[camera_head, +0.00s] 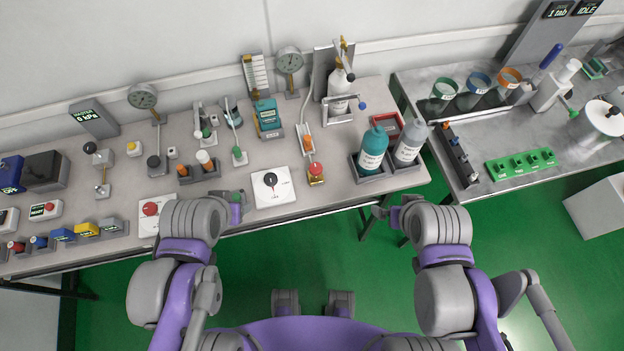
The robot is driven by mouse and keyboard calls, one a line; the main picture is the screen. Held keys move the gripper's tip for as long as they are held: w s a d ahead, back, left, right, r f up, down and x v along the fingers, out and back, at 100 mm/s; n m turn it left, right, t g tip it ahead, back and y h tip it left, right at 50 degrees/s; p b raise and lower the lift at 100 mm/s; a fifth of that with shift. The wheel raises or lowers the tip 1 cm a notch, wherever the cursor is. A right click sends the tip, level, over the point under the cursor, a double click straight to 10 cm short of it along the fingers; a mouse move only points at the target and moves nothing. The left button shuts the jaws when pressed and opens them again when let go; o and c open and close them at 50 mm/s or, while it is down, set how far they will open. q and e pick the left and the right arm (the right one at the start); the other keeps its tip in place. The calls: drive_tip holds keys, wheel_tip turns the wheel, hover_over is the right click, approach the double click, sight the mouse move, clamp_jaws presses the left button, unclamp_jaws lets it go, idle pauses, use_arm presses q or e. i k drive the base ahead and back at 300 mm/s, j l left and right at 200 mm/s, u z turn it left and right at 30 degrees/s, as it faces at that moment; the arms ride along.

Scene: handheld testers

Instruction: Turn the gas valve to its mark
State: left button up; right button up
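A white plate with a black round knob (271,180) and marks around it lies near the front edge of the bench, and may be the gas valve. A grey gas cylinder (339,88) with a brass fitting and a dark knob stands further back in a bracket; its markings are too small to read. My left gripper (237,206) is just left of the white plate, apart from the knob. My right gripper (381,212) is in front of the bench's right part, apart from everything. Finger openings are too small to tell.
A red knob (316,169) on a yellow base and teal bottle (372,148) stand right of the plate. A red button (151,208) on a white plate is left, beside my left arm. A second metal bench (505,125) stands right.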

sight(315, 169)
drive_tip(key=l+u, duration=0.15)
drive_tip(key=u, duration=0.2)
drive_tip(key=l+u, duration=0.2)
drive_tip(key=u, duration=0.15)
drive_tip(key=l+u, duration=0.15)
drive_tip(key=u, duration=0.2)
